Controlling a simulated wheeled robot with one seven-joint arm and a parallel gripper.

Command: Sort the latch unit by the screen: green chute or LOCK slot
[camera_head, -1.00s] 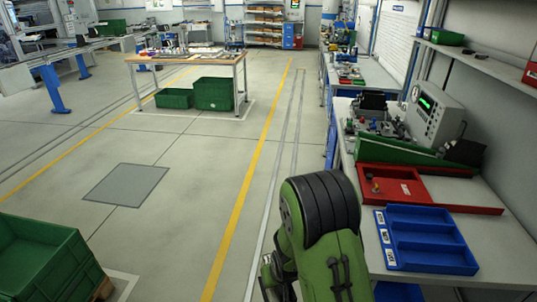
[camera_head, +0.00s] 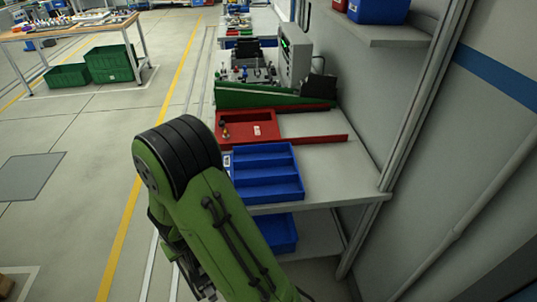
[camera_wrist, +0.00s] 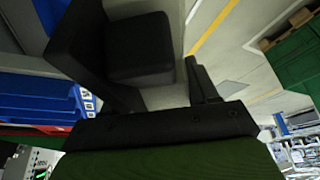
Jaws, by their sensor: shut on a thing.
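My gripper (camera_wrist: 150,62) shows in the wrist view, its black fingers shut on a dark block (camera_wrist: 140,40), which seems to be the latch unit. Its details are too dark to tell. In the head view my green arm hides the gripper's end. The test instrument (camera_head: 297,52) with a small green-lit screen (camera_head: 285,46) stands at the back of the bench; its text is too small to read. The green chute (camera_head: 262,98) slopes in front of it. The blue tray (camera_head: 268,178) has several compartments with white labels (camera_head: 227,161) at its left end; I cannot read which is LOCK.
A red tray (camera_head: 262,133) with a small knobbed part (camera_head: 225,132) lies between chute and blue tray. A blue bin (camera_head: 280,232) sits on the lower shelf. A metal upright (camera_head: 415,110) stands at the bench's right.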

